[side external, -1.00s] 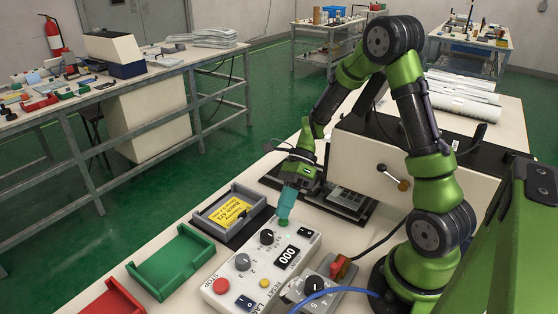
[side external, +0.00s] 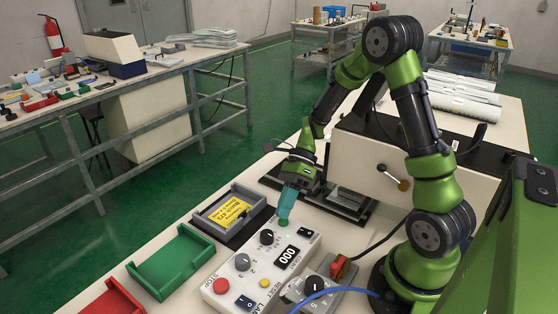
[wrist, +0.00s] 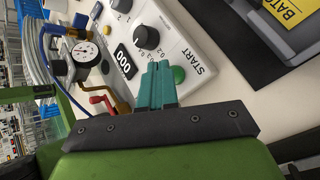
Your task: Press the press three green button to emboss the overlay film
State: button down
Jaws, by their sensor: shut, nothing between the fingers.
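The control box (side external: 222,283) is a light panel with knobs, a 000 display, a red STOP button and a yellow RESET button. Its green button (wrist: 179,75), beside the word START, shows in the wrist view. My gripper (side external: 284,217) is shut and empty, with teal fingers pointing down at the green button's end of the box. In the wrist view the fingertips (wrist: 158,68) overlap the button's edge; I cannot tell whether they touch it. The press (side external: 400,160) stands behind, with a metal plate (side external: 349,201) at its front opening. No film shows there now.
A dark tray with a yellow batch card (side external: 228,211), a green tray (side external: 172,262) and a red tray (side external: 115,300) line the table's left edge. A gauge (wrist: 84,52) and blue hose sit near the box. Rolls of film (side external: 462,95) lie behind the press.

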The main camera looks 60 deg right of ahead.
jog(key=shift+r, duration=0.1)
jog(key=shift+r, duration=2.95)
jog(key=shift+d+f+n, duration=0.15)
jog(key=shift+n, duration=0.25)
jog(key=n, duration=0.1)
jog(key=s+n+h, duration=0.1)
jog(key=n, duration=0.1)
jog(key=shift+s+d+f+n+h, duration=0.2)
jog(key=shift+d+f+n+h, duration=0.1)
jog(key=shift+d+f+h, duration=0.1)
jog(key=s+a+r+n+t+h, duration=0.2)
jog(key=s+r+n+t, duration=0.1)
jog(key=r+n, duration=0.3)
jog(key=s+a+r+n+t+h, duration=0.3)
jog(key=r+n+t, duration=0.2)
jog(key=n, duration=0.6)
notch_tip(320, 180, up, 2)
jog(key=shift+s+r, duration=0.15)
jog(key=shift+s, duration=0.1)
